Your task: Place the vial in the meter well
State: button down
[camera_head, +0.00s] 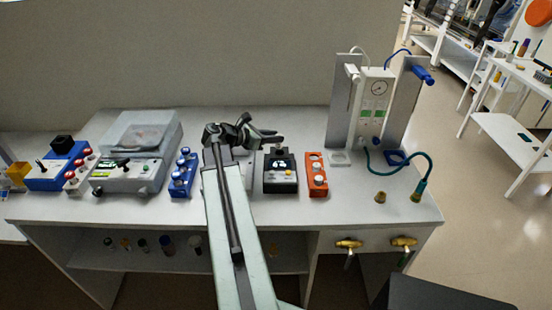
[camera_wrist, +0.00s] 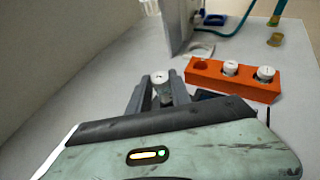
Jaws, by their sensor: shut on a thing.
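My gripper (camera_wrist: 161,82) is shut on a small vial (camera_wrist: 160,92) with a white cap, held between its two fingers in the wrist view. In the head view my gripper (camera_head: 272,138) reaches right, over the back of the dark meter (camera_head: 281,178) with its lit display. The vial's lower end and the meter well are not clearly seen, so I cannot tell whether the vial touches the meter. In the wrist view the meter is mostly hidden behind my gripper's body.
An orange rack (camera_head: 317,176) stands just right of the meter; in the wrist view this rack (camera_wrist: 235,82) has two white-capped vials and one empty hole. A blue rack (camera_head: 183,174) and a balance (camera_head: 135,155) are left. A pump stand (camera_head: 374,105) is at the back right.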

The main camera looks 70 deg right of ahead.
aim_at(273, 155)
notch_tip(273, 155, down, 6)
jog(key=b, duration=0.4)
jog(key=shift+r, duration=0.3)
jog(key=shift+f, duration=0.2)
jog(key=c, duration=1.2)
grip_release()
jog(key=shift+r, duration=0.15)
jog(key=shift+a+r+p, duration=0.15)
jog(key=shift+r+p, duration=0.1)
jog(key=shift+p, duration=0.05)
jog(key=p+v, duration=0.4)
jog(key=v, duration=0.6)
jog(key=shift+w+a+r, duration=0.1)
jog(key=shift+w+a, duration=0.15)
jog(key=shift+w, duration=0.05)
jog(key=shift+w+a, duration=0.25)
jog(key=shift+a, duration=0.1)
